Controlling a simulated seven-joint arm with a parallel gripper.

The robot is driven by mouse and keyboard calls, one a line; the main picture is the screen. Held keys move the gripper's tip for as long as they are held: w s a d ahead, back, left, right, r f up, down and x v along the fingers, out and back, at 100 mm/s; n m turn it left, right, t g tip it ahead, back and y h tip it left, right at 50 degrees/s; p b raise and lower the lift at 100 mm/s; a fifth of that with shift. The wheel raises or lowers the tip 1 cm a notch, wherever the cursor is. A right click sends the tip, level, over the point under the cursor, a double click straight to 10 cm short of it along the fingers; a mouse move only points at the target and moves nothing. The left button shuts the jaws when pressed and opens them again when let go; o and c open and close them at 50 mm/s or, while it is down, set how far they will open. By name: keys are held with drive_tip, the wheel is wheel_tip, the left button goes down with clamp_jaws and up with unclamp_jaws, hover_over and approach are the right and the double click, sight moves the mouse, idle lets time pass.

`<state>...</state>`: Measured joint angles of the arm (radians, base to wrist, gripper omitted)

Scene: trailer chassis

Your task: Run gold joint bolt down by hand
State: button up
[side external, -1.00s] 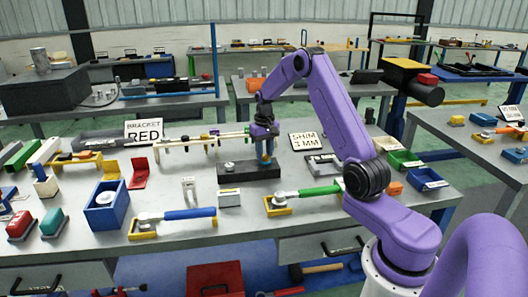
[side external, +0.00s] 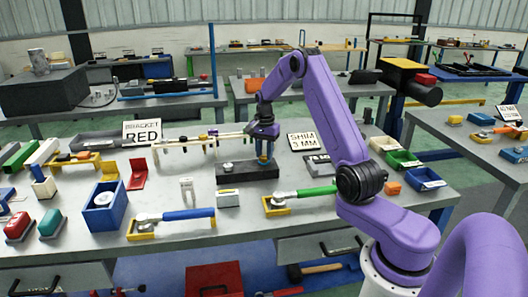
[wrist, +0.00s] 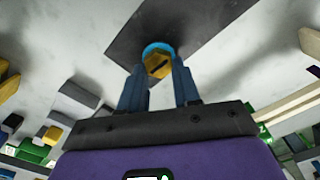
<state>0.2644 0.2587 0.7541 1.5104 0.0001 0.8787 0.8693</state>
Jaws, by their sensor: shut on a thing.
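My gripper (side external: 264,160) points down at the right part of the long black block (side external: 232,178) on the grey bench. In the wrist view its two dark blue fingers (wrist: 160,70) are shut on the gold joint bolt (wrist: 157,63), one on each side of its head. The bolt head has a dark slot across it. A bright blue ring (wrist: 156,46) shows around the bolt, over the black block (wrist: 190,25). How deep the bolt sits is hidden. The chassis frame with pale rails (side external: 190,143) stands behind and left of the block.
A blue-handled wrench (side external: 188,214) and a green-handled wrench (side external: 305,192) lie in yellow holders in front. A blue box (side external: 104,212) stands left. A "SHIM 3 MM" sign (side external: 303,141) and green bins (side external: 402,159) are to the right. Bare bench shows between them.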

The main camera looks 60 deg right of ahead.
sight(265, 157)
drive_tip(key=m, duration=0.5)
drive_tip(key=shift+d+r+m, duration=0.1)
drive_tip(key=shift+r+m, duration=0.15)
drive_tip(key=shift+m, duration=0.05)
drive_tip(key=m, duration=0.5)
drive_tip(key=shift+s, duration=0.15)
idle(0.3)
drive_tip(key=o, duration=0.8)
drive_tip(key=shift+o, duration=1.3)
drive_tip(key=shift+s+f, duration=0.1)
drive_tip(key=shift+f, duration=0.05)
wheel_tip(265, 157, up, 18)
drive_tip(key=shift+f, duration=0.25)
drive_tip(key=shift+a, duration=0.2)
